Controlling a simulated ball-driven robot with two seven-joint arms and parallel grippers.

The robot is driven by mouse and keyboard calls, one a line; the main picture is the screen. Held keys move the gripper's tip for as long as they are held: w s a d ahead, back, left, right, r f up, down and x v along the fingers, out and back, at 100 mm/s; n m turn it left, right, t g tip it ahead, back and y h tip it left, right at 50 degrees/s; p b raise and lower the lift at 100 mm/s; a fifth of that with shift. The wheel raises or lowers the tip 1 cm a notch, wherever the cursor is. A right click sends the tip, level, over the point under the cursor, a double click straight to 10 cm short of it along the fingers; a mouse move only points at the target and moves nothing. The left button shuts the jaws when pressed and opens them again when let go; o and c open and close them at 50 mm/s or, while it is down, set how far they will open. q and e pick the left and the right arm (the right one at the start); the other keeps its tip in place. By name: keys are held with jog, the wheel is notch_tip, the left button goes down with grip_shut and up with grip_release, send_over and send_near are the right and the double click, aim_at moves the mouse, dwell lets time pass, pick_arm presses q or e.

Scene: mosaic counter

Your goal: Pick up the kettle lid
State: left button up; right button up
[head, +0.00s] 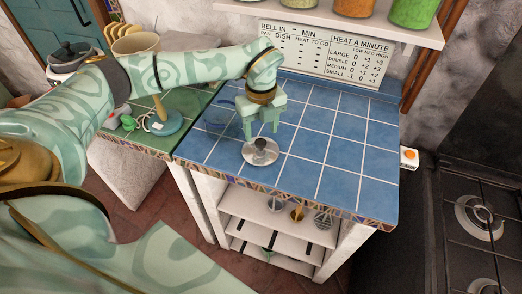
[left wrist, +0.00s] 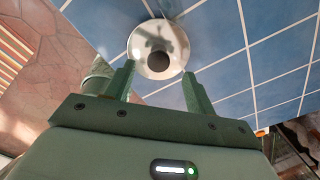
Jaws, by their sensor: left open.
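The kettle lid (head: 261,151) is a shiny round metal disc with a dark knob in its middle. It lies on the blue tiled counter (head: 340,150) near the front edge. My left gripper (head: 262,135) is open above the lid, a little behind it in the head view. In the left wrist view the lid (left wrist: 158,50) lies ahead of the two green fingertips (left wrist: 160,72), roughly centred between them, with nothing held. My right gripper is not in view.
A blue-handled object (head: 215,115), partly hidden by my arm, stands left of the gripper. A green tiled counter (head: 150,140) with a blue-based stand (head: 163,124) adjoins at left. A stove (head: 480,220) stands at right. The blue counter right of the lid is clear.

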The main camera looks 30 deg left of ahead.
aim_at(261, 141)
pick_arm(q)
notch_tip(261, 141, down, 5)
jog(key=shift+s+f+b, duration=0.1)
jog(key=shift+f+b, duration=0.1)
jog(key=shift+b, duration=0.3)
jog(key=c, duration=1.1)
jog(key=shift+o, duration=0.2)
jog(key=shift+r, duration=0.1)
